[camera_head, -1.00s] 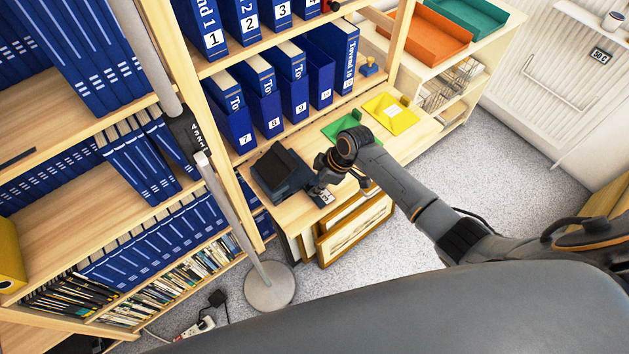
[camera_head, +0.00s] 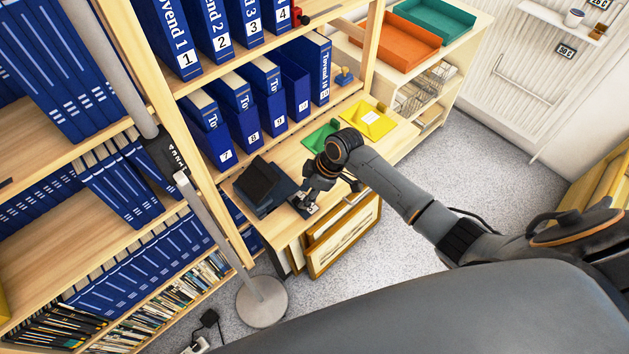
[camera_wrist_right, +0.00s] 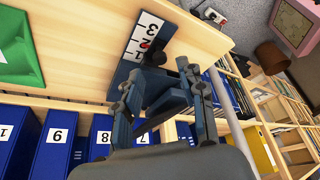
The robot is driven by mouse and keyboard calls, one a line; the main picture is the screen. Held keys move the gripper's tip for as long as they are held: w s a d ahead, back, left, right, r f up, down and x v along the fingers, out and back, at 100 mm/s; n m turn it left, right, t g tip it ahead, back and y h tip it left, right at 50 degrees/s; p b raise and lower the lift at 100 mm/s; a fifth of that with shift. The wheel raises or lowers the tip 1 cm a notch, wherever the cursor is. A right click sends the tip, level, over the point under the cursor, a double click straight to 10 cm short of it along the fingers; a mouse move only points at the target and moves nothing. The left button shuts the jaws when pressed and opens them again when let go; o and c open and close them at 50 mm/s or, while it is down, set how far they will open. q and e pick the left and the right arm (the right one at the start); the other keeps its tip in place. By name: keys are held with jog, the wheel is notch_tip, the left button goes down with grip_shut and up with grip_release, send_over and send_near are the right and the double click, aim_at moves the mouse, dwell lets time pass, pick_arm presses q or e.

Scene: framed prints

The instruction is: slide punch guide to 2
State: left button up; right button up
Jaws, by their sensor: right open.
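The dark punch (camera_head: 262,187) sits on the wooden desk near its front left corner. Its white scale strip (camera_wrist_right: 141,36) carries 1, 2 and 3, with a small red mark beside the numbers near 1 and 2. The guide's exact setting is hard to read. My right gripper (camera_wrist_right: 160,72) is open, with its fingers spread close to the punch and scale in the wrist view, partly covering the punch. In the head view the right gripper (camera_head: 309,190) hangs by the punch's scale end. Contact cannot be told. My left gripper is not in view.
Blue binders (camera_head: 240,115) stand on the shelf above. A lamp pole with a round base (camera_head: 262,302) stands left of the desk. Framed prints (camera_head: 343,238) lean below.

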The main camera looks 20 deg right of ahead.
jog(key=v, duration=0.8)
jog(key=shift+r, duration=0.3)
jog(key=shift+s+d, duration=0.15)
